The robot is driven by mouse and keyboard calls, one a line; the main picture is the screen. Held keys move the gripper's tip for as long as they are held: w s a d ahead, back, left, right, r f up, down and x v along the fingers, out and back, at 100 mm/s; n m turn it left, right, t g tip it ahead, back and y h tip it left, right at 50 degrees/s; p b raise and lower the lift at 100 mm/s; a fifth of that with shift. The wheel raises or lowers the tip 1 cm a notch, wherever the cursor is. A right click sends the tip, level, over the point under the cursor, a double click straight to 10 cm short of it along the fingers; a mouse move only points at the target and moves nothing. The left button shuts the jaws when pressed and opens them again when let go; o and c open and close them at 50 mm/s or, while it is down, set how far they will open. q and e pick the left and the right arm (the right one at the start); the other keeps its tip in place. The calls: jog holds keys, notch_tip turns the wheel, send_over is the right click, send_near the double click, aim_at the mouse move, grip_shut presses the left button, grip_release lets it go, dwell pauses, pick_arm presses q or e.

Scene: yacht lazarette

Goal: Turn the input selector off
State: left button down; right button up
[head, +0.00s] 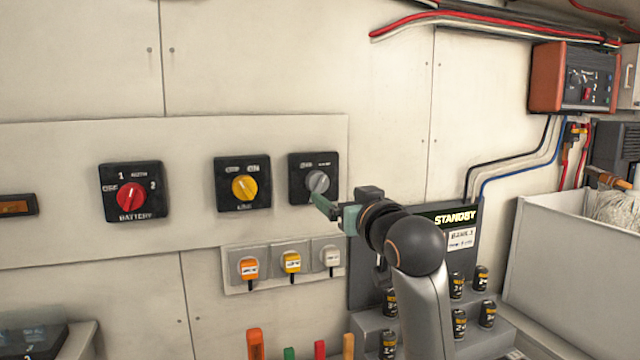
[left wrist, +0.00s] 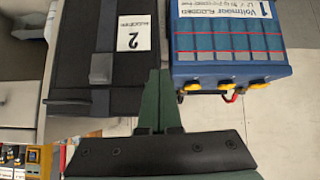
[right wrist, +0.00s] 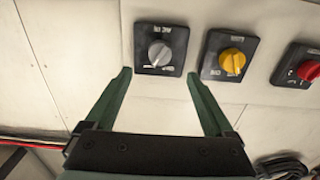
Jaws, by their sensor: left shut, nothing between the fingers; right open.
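Three black square rotary switches sit on the wall panel. The right one has a grey knob (head: 317,181), the middle one a yellow knob (head: 245,188) and the left one a red knob (head: 129,199) marked BATTERY. The small labels on the grey and yellow switches are too blurred to read surely. My right gripper (head: 324,206) is open close to the grey switch. In the right wrist view the grey knob (right wrist: 159,54) shows between and beyond the fingers (right wrist: 158,75), with nothing held. My left gripper (left wrist: 153,78) is shut and empty, seen only in the left wrist view.
Orange, yellow and white plugs (head: 291,263) sit below the switches. In the left wrist view are a black case (left wrist: 75,60) and a blue battery box (left wrist: 230,74).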

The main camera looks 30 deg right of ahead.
aim_at(322, 186)
jog(key=p+x, duration=0.2)
jog(key=x, duration=0.6)
jog(key=shift+w, duration=0.35)
jog(key=shift+w+d, duration=0.15)
jog(key=shift+w, duration=0.55)
jog(key=c, duration=1.4)
